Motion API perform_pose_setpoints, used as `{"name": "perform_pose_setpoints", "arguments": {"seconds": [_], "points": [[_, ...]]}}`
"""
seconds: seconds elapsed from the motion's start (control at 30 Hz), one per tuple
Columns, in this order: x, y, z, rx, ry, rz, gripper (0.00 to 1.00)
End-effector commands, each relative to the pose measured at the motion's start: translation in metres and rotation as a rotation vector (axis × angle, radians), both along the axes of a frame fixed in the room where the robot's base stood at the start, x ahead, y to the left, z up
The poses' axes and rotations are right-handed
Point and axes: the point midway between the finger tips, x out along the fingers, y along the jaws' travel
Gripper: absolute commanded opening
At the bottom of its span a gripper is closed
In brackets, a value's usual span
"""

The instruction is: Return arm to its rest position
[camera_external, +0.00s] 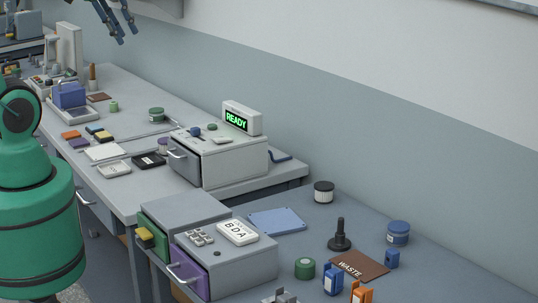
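My gripper (127,36) hangs at the top edge of the view, above the far part of the long bench. Its dark blue fingers point down and stand apart, with nothing visible between them. The upper part of the gripper and the wrist are cut off by the picture's edge. My green arm base (38,235) stands at the left, in front of the bench.
A grey drawer unit (232,165) carries a lit "READY" display (237,120). Nearer are a green-sided box (180,209) and a purple-drawer box (222,264). Jars, a stamp-like black piece (340,239) and a brown "WASTE" mat (358,266) occupy the right bench.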

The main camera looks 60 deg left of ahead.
Motion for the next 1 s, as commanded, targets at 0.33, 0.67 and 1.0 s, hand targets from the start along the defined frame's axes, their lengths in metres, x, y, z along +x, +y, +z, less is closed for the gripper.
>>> {"name": "perform_pose_setpoints", "arguments": {"seconds": [0.33, 0.67, 1.0], "points": [[-0.018, -0.006, -0.003, 0.001, -0.018, -0.02, 0.29], [-0.017, -0.005, -0.007, 0.001, -0.018, -0.019, 0.29], [-0.017, -0.005, -0.048, 0.001, -0.018, -0.019, 0.29]]}}
